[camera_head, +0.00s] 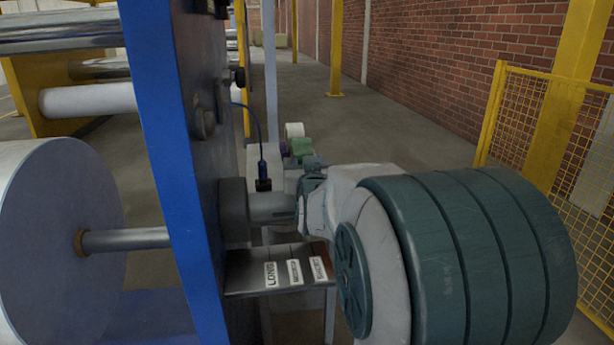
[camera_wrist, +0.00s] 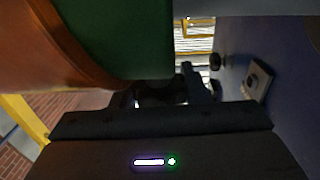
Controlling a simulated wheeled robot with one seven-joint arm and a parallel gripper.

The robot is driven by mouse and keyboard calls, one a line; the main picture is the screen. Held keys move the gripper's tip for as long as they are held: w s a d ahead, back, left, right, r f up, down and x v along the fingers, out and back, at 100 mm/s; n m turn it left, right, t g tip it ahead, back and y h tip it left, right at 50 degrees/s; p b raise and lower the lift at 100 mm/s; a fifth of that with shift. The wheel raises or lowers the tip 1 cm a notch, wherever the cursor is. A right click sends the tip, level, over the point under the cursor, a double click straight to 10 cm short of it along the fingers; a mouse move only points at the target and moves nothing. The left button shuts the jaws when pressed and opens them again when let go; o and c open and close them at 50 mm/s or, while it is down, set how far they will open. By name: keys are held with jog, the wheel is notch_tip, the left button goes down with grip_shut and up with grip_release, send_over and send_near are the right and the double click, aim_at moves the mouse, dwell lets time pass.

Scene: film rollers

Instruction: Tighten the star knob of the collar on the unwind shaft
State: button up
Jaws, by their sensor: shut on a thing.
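The unwind shaft (camera_head: 130,239) carries a white film roll (camera_head: 60,240) at the left, passes through the blue frame plate (camera_head: 165,150) and shows as a thick grey end (camera_head: 270,207) on the right side. A dark round part (camera_head: 233,210) sits around it against the plate. The collar and its star knob cannot be made out in the head view; my arm covers that area. In the wrist view my gripper (camera_wrist: 163,97) is shut on a small dark shape that looks like the star knob. The knob's outline is too dark to read.
A shelf with label cards (camera_head: 295,272) is below the shaft.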

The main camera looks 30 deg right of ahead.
jog(key=shift+m+g+h+b, duration=0.35)
jog(key=shift+m+g+h, duration=0.3)
jog(key=shift+h, duration=0.45)
jog(key=shift+d+r+m+g+h+p, duration=0.1)
jog(key=shift+m+g+h+p, duration=0.35)
jog(key=shift+m+h, duration=0.45)
jog(key=m+g+h+p, duration=0.2)
jog(key=g+h+p, duration=0.1)
jog(key=shift+s+d+m+h, duration=0.15)
jog(key=shift+m+h, duration=0.15)
jog(key=shift+m, duration=0.05)
jog(key=shift+s+d+m+g+h+p, duration=0.15)
jog(key=shift+m+g+h+p, duration=0.6)
jog(key=shift+g, duration=0.45)
jog(key=shift+s+d+m+g+h+p, duration=0.15)
jog(key=shift+m+g+h+p, duration=0.4)
jog(key=shift+m+g, duration=0.55)
jog(key=o, duration=1)
